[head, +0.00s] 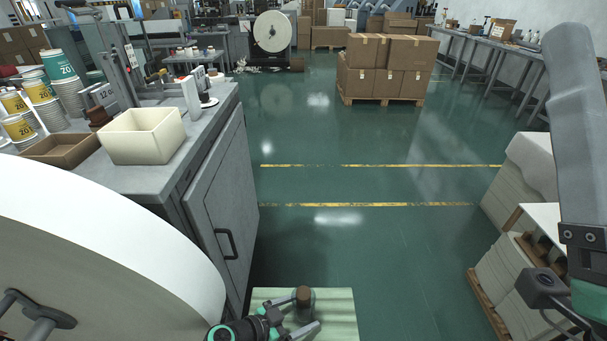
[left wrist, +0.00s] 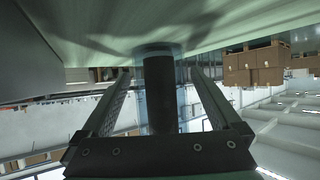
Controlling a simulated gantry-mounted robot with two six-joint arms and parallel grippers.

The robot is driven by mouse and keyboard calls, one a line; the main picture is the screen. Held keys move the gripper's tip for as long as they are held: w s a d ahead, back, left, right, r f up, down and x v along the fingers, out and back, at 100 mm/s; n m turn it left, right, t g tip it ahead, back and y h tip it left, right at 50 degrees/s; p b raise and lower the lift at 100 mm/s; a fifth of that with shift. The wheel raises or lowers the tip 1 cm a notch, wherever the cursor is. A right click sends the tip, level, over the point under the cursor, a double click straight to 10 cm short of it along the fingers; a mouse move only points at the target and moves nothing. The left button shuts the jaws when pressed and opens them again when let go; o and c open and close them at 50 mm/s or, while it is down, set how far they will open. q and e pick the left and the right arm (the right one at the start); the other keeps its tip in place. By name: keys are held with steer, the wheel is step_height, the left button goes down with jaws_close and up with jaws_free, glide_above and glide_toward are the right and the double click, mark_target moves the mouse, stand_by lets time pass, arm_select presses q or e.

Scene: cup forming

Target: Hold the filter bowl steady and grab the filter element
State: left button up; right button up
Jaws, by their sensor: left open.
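The filter element, a dark cylinder with a brown top (head: 303,294), stands upright on a pale green board (head: 343,305) at the bottom of the head view. A clear, hard-to-see filter bowl appears to surround it. In the left wrist view, the dark filter element (left wrist: 160,95) is between the fingers, with the glassy bowl wall (left wrist: 142,100) around it. My left gripper (head: 297,318) is open, one finger on each side of the bowl; contact cannot be told. My right gripper (head: 578,328) is partly in view at the lower right, away from the bowl, its fingertips mostly cut off.
A large white roll (head: 110,235) fills the lower left. A grey cabinet (head: 215,185) bears a cream bin (head: 142,137) and a brown tray (head: 62,150). Stacks of white sheets (head: 500,262) stand on the right. The green floor (head: 385,260) between is clear.

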arm_select(q)
steer(key=c, duration=0.9)
arm_select(e)
steer(key=shift+c, duration=1.7)
